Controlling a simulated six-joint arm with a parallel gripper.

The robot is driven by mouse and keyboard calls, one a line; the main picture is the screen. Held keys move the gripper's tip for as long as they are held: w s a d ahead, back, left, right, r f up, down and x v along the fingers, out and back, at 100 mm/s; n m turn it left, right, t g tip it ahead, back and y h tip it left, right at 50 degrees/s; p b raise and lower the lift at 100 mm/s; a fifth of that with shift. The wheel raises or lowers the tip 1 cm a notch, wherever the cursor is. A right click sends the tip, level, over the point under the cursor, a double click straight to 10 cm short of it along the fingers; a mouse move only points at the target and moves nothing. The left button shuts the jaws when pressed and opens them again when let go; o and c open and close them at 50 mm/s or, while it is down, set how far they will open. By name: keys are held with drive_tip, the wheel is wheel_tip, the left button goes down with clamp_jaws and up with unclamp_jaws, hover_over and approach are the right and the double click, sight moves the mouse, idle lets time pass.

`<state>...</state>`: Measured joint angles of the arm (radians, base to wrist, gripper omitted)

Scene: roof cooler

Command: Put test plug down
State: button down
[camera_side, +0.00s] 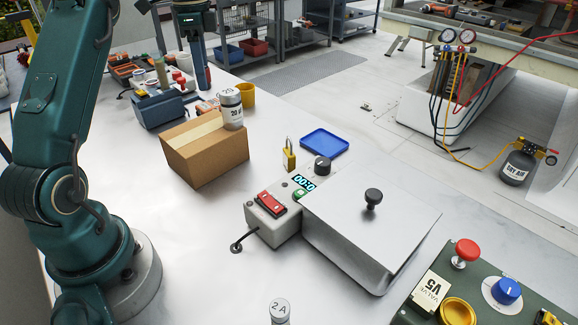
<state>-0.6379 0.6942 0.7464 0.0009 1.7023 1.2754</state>
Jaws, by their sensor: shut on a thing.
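No thing in view can be surely told as the test plug. A grey cylinder with a white label (231,107) stands upright on a closed cardboard box (207,152). Another pale cylinder marked "2 A" (280,311) is cut off by the bottom edge.
A metal box with a black-knobbed lid (372,228) and a switch unit (272,214) stand mid-table. A green valve panel (485,290) is at bottom right. The table (190,245) left of the switch unit is clear.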

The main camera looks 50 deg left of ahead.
drive_tip(key=s+a+f+m, duration=0.4)
drive_tip(key=a, duration=0.4)
drive_tip(key=m, duration=0.4)
hover_over(157, 143)
wheel_tip(157, 143, down, 7)
drive_tip(key=shift+f, duration=2.5)
drive_tip(key=shift+f, duration=0.1)
drive_tip(key=c, duration=0.5)
unclamp_jaws()
drive_tip(key=shift+c, duration=0.2)
